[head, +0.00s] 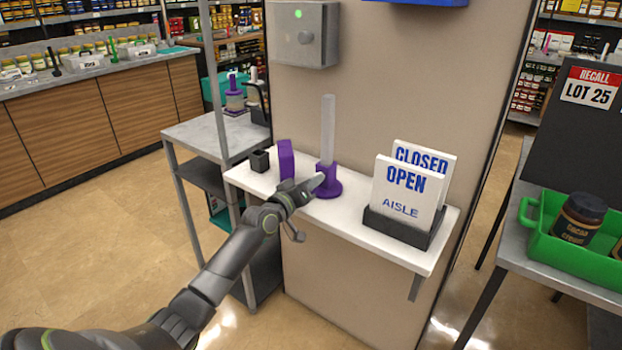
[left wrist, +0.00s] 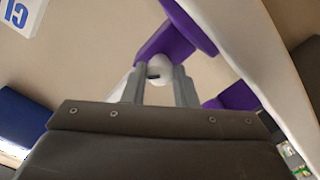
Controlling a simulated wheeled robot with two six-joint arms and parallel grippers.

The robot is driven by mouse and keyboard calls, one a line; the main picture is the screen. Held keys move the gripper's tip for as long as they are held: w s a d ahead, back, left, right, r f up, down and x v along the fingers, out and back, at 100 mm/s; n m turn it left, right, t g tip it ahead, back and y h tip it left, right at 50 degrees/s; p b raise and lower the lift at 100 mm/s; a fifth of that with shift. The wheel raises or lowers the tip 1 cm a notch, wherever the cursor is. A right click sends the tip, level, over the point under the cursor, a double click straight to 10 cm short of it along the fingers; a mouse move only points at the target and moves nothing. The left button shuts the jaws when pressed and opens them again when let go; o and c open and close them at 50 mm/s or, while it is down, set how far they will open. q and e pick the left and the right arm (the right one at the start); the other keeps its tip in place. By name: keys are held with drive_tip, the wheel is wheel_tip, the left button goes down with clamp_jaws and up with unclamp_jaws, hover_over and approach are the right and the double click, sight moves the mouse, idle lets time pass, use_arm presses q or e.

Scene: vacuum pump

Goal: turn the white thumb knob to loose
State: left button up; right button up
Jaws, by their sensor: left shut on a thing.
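A purple stand (head: 330,187) holds an upright pale tube (head: 328,130) on a white wall shelf. My left gripper (head: 318,182) reaches the front of the stand's collar. In the left wrist view, a round white knob (left wrist: 160,68) with a small dark mark sits against the purple stand (left wrist: 172,42). The fingers of my left gripper (left wrist: 159,82) are on either side of the knob and shut on it. In the head view the gripper hides the knob. My right gripper does not show.
A purple block (head: 286,160) and a small black box (head: 260,161) stand left of the stand on the shelf (head: 350,222). OPEN and CLOSED signs (head: 405,195) stand in a dark holder to the right. A grey box (head: 303,35) hangs on the wall above.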

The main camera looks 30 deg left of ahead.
use_arm(q)
drive_tip(key=n+p, duration=0.1)
drive_tip(key=n, duration=0.2)
drive_tip(key=shift+r+n, duration=0.1)
drive_tip(key=shift+n, duration=0.3)
drive_tip(key=shift+n+p, duration=0.75)
drive_tip(key=shift+n, duration=1.05)
drive_tip(key=o, duration=1)
